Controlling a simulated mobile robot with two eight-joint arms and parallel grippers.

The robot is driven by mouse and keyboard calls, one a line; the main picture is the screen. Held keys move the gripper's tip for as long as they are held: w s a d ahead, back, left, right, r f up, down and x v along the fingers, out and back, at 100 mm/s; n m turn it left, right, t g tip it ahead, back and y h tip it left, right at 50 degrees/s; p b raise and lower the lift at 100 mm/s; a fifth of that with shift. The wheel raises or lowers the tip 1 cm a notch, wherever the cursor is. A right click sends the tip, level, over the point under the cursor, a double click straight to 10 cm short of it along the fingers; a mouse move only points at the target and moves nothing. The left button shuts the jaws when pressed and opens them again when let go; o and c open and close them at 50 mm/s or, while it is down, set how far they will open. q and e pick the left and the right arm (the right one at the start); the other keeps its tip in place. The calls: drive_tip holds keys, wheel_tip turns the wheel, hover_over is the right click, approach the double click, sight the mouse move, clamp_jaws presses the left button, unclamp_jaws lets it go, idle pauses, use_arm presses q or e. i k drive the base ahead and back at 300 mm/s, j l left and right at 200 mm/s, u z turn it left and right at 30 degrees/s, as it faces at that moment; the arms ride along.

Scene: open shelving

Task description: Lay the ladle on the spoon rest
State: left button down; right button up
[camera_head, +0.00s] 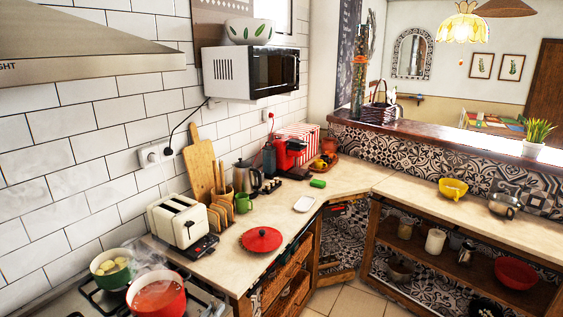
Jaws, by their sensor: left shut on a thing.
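A small white dish (304,203), which looks like the spoon rest, lies on the wooden counter near its front edge. It looks empty. I cannot make out a ladle anywhere. A red pot (157,299) with red soup stands on the stove at the lower left, cut off by the bottom edge; no ladle shows clearly in it. I cannot make out either gripper or arm in the head view.
A green pot (112,268) steams beside the red pot. A toaster (181,221) and a green sponge (317,184) are nearby.

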sight(305, 204)
drive_tip(key=i+l+z, duration=0.1)
drive_tip(key=i+l, duration=0.15)
drive_tip(key=i, duration=0.2)
drive_tip(key=i+l+z, duration=0.1)
drive_tip(key=i+l, duration=0.15)
drive_tip(key=i, duration=0.25)
drive_tip(key=i+l+z, duration=0.1)
drive_tip(key=i, duration=0.35)
drive_tip(key=l, duration=0.1)
